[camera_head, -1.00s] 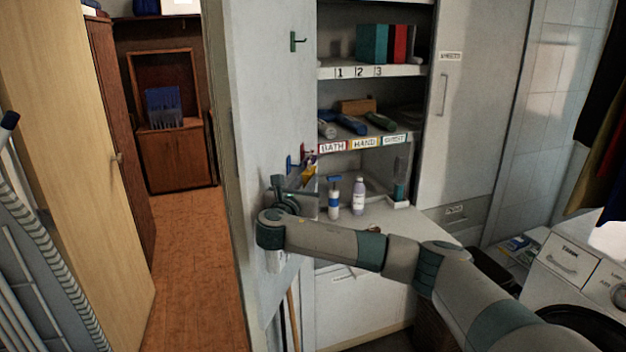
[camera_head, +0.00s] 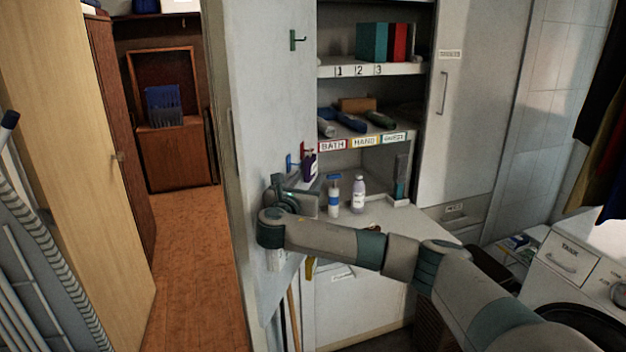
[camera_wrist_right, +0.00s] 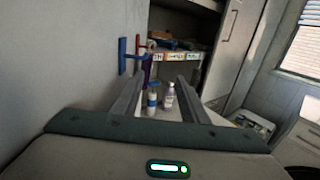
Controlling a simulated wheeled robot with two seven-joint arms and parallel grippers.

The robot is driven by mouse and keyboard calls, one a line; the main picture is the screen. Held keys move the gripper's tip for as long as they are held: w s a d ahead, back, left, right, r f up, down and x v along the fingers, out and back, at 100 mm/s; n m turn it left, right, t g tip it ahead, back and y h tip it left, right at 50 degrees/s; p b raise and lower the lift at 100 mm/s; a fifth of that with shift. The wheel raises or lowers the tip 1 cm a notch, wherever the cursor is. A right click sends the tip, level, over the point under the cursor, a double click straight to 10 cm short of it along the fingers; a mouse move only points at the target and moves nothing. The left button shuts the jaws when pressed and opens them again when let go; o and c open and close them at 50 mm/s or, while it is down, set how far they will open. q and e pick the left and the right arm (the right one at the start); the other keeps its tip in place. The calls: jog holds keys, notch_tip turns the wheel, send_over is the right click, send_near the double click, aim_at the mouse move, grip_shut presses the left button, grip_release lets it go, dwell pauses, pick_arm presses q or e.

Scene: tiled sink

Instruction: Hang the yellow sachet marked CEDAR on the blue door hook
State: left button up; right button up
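The blue door hook (camera_head: 291,163) sticks out from the white door and is bare; it also shows at the left in the right wrist view (camera_wrist_right: 124,56). A yellow piece, seemingly the sachet (camera_head: 310,268), shows below my right gripper in the head view, in front of the lower cabinet; its marking is unreadable and I cannot tell if it is falling or resting. My right gripper (camera_wrist_right: 158,95) is open, with nothing between its fingers, just below and right of the blue hook. My left gripper is out of view.
A purple sachet (camera_head: 310,165) hangs by the red hook (camera_head: 302,150), beside the blue one. A green hook (camera_head: 298,41) is higher on the door. Two bottles (camera_head: 358,194) stand on the counter behind. Labelled shelves (camera_head: 363,142) are above.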

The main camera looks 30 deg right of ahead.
jog(key=shift+w+a+f, duration=0.15)
jog(key=shift+a+f, duration=0.45)
jog(key=shift+a, duration=0.1)
jog(key=r+b+v, duration=0.1)
jog(key=b+v, duration=0.2)
jog(key=v, duration=1.3)
jog(key=shift+s, duration=0.55)
